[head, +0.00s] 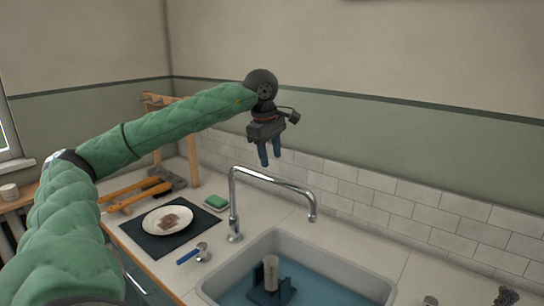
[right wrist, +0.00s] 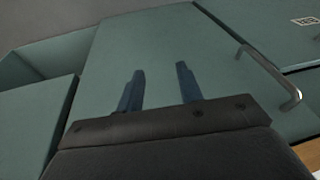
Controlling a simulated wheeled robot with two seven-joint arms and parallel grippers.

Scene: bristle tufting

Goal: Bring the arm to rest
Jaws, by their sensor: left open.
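My left arm, in a green quilted sleeve, reaches from the left across the head view. My right gripper does not show in the head view.
A chrome tap (head: 235,205) rises beside the sink (head: 255,255), which holds a blue stand with a pale cylinder. A white plate (head: 150,222) lies on a dark mat (head: 140,238). A cabinet handle (right wrist: 275,75) juts out.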

